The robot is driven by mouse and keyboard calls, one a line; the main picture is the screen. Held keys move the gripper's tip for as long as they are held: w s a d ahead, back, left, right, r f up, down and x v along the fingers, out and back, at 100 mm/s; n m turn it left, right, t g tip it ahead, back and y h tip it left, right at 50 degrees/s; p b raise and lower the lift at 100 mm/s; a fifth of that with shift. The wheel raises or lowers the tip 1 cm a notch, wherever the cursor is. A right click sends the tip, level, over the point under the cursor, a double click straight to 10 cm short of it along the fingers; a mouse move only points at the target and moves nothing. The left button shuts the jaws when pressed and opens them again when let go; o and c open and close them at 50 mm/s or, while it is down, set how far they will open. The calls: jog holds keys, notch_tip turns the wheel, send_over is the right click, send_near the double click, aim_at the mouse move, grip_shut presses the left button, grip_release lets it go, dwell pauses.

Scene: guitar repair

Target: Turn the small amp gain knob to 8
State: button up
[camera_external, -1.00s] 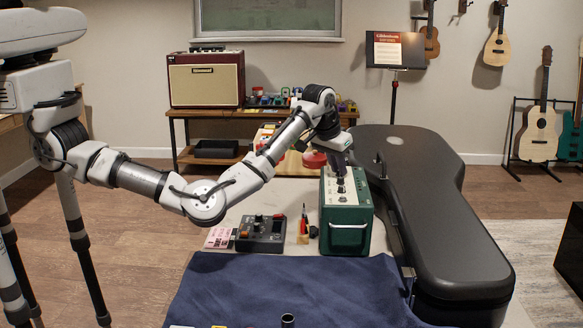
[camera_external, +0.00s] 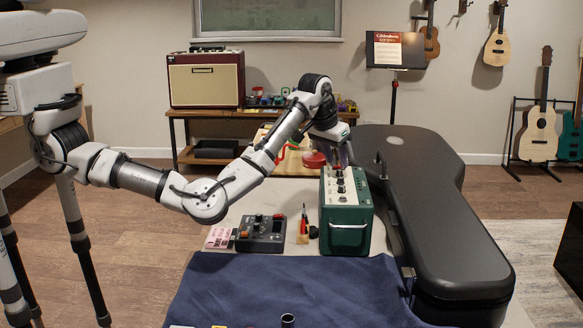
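The small green amp (camera_external: 346,222) stands on the workbench beside the black guitar case. Its light top panel (camera_external: 352,192) carries several dark knobs (camera_external: 340,181) in a row running away from the camera. My gripper (camera_external: 341,158) points down over the far end of this panel, just above or at the farthest knob. The fingers are small and partly merged with the background, so I cannot tell whether they touch a knob or are open. Knob markings are too small to read.
The black guitar case (camera_external: 432,215) lies close along the amp's right side. A dark pedal unit (camera_external: 262,233) and a small red-handled tool (camera_external: 304,222) sit to its left. A blue cloth (camera_external: 290,290) covers the front of the bench. A red item (camera_external: 314,159) is near my wrist.

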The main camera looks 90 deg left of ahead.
jog(key=v, duration=1.1)
jog(key=shift+b, duration=0.45)
